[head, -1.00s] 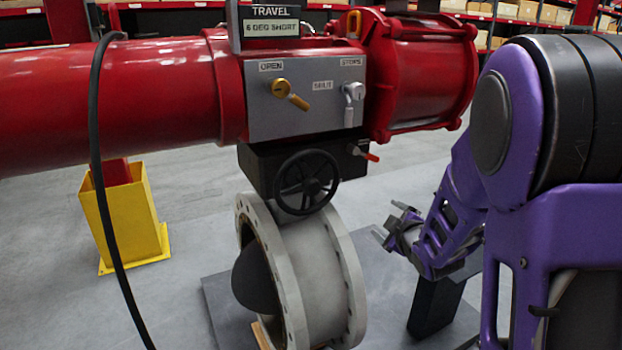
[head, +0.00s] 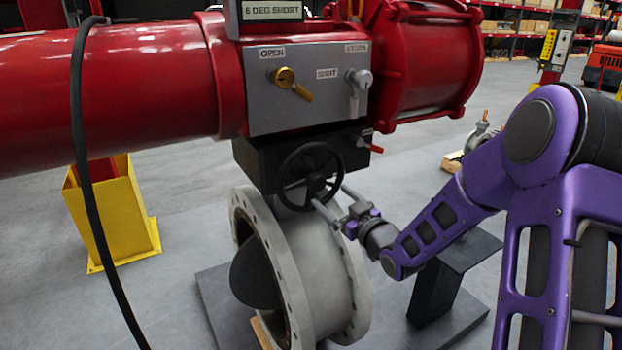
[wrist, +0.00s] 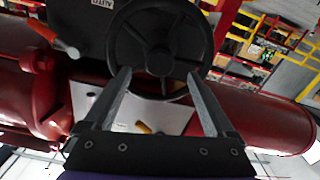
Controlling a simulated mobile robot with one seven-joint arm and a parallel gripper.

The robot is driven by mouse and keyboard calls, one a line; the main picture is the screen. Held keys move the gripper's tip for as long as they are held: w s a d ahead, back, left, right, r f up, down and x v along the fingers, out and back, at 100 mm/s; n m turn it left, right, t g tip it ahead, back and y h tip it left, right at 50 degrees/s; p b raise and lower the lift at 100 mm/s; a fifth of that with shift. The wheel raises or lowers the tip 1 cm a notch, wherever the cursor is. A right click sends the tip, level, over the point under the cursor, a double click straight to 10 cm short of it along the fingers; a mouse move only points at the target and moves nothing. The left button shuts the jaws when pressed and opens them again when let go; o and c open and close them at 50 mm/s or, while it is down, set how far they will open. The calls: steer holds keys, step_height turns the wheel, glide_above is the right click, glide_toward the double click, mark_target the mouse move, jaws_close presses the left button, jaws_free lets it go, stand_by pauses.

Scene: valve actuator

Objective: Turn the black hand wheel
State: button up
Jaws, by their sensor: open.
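The black hand wheel (head: 309,176) sits on the front of a black box under the grey panel, above the grey flanged valve body (head: 310,270). It has a dark hub and spokes. In the wrist view the wheel (wrist: 160,85) fills the upper middle. My gripper (head: 332,200) is at the wheel's lower right in the head view, fingers pointing at it. In the wrist view my gripper (wrist: 158,80) is open, with one finger near each side of the lower rim. I cannot tell whether the fingers touch the rim.
The grey panel (head: 308,90) carries a brass lever (head: 290,82) and a silver lever (head: 358,85). A small red-handled lever (head: 369,144) is right of the wheel. A black hose (head: 95,200) hangs at left. A yellow stand (head: 112,215) and a black pedestal (head: 440,285) flank the valve.

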mark_target(311, 179)
steer(key=x, duration=1.1)
steer(key=shift+w+a+p, duration=0.1)
steer(key=shift+p, duration=0.2)
jaws_close()
